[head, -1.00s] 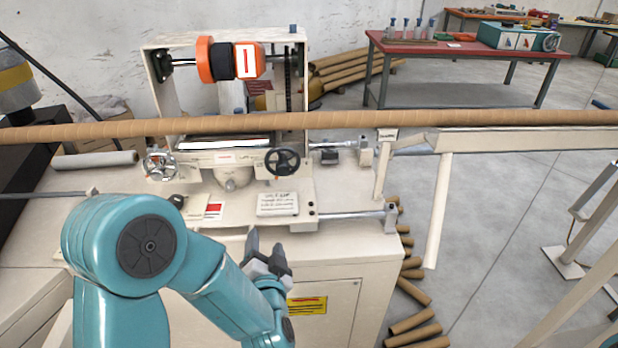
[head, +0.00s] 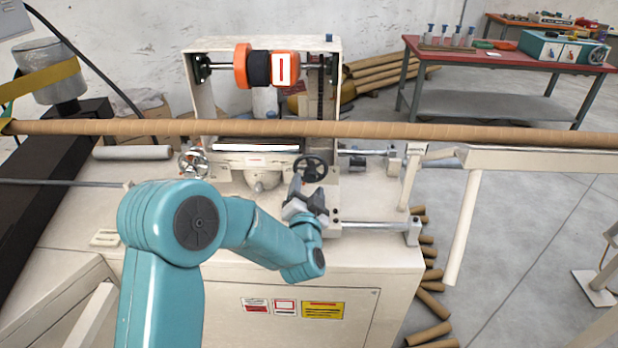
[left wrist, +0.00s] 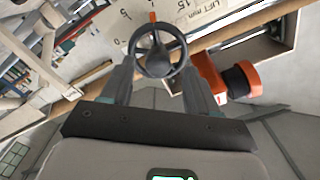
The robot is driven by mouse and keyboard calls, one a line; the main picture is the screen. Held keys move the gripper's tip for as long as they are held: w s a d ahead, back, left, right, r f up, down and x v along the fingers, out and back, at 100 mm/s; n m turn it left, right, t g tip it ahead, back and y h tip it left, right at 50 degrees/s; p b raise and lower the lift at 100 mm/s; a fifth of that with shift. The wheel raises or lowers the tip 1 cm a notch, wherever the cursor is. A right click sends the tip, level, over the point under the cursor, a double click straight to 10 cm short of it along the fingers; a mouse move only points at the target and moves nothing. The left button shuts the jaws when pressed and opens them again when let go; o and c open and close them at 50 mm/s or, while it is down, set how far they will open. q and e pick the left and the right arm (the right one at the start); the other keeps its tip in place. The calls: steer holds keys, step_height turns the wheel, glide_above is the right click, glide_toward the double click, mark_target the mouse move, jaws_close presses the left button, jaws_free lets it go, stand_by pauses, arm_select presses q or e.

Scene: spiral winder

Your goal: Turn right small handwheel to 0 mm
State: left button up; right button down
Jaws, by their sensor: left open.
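The right small handwheel (head: 311,167) is black and sits on the front of the cream winder, below the cardboard tube. My left gripper (head: 306,197) is just below and in front of it, overlapping its lower edge in the head view. In the left wrist view the handwheel (left wrist: 158,50) appears between the tips of my open left gripper (left wrist: 157,76); contact cannot be told. Behind it is a pale dial plate (left wrist: 190,12) marked "LIFT mm" with numbers, and a small orange pointer (left wrist: 152,16) at the wheel's top edge. The exact reading is unclear. My right gripper is out of view.
A silver handwheel (head: 193,161) is at the left of the winder. The long cardboard tube (head: 400,131) crosses above both wheels. An orange and black roller (head: 257,67) is higher up. A horizontal rod (head: 375,225) lies to the right, and loose tubes (head: 432,295) lie on the floor.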

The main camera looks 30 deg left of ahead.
mark_target(311, 179)
arm_select(q)
steer(key=shift+x, duration=1.5)
steer(key=shift+d, duration=0.1)
steer(key=c, duration=1)
steer(key=shift+f+n+b, duration=0.2)
steer(key=shift+n+b, duration=0.3)
steer(key=shift+b, duration=0.3)
steer(key=shift+c, duration=0.2)
steer(key=n+b, duration=0.9)
steer(key=b, duration=0.3)
steer(key=shift+w+d, duration=0.1)
steer(key=shift+d, duration=0.05)
steer(key=n+b, duration=0.3)
steer(key=n, duration=0.1)
steer(key=shift+r, duration=0.1)
steer(key=shift+r+n+b, duration=0.1)
steer(key=shift+n+b, duration=0.5)
steer(key=shift+n, duration=0.3)
